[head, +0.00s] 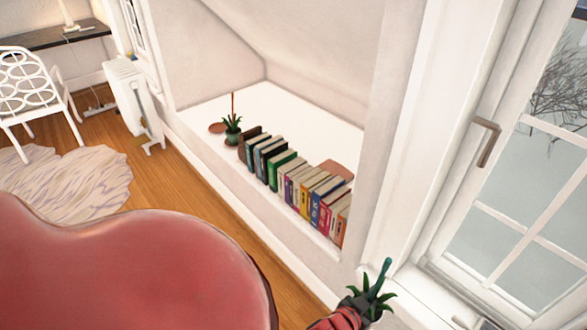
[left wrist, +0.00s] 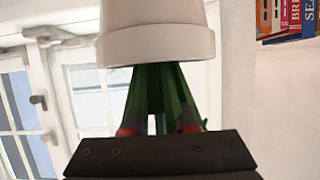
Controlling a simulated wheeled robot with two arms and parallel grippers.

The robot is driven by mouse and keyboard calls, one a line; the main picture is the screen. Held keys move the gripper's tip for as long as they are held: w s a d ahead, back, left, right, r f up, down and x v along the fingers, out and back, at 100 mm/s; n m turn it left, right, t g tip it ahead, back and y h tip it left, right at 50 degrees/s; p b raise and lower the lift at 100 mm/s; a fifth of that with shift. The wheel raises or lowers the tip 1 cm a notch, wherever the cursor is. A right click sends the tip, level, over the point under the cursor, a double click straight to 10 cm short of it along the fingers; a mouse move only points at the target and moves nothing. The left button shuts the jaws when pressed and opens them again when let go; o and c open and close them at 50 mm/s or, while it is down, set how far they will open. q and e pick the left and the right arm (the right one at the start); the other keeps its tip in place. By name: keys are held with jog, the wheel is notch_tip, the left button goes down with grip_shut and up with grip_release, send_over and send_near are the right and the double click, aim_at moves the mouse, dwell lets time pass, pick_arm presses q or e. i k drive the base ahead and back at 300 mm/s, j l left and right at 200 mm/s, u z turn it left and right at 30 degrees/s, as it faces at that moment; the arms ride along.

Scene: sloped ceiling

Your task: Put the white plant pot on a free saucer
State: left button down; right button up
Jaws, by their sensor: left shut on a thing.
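My left gripper (head: 358,307) is at the bottom of the head view, in front of the window wall. It is shut on the green leaves (head: 384,280) of a plant. In the left wrist view, the white plant pot (left wrist: 158,40) is at the top, and its leaves (left wrist: 160,88) run down between the fingers of my left gripper (left wrist: 160,128). The pot itself is hidden in the head view. A flat brown saucer (head: 216,128) lies empty on the white niche shelf, left of another potted plant (head: 232,128). My right gripper is not in view.
A row of books (head: 295,190) stands along the front of the niche shelf (head: 300,125). A brown piece (head: 336,169) shows behind the books; I cannot tell what it is. The shelf behind the books is mostly bare. A window (head: 510,220) is on the right.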

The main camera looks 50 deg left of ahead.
aim_at(218, 130)
jog(key=i+j+u, duration=0.5)
jog(key=j, duration=0.65)
jog(key=i+j+u, duration=0.45)
jog(key=j, duration=0.6)
jog(key=i+j+u, duration=0.5)
jog(key=i+j, duration=0.25)
jog(key=i, duration=0.1)
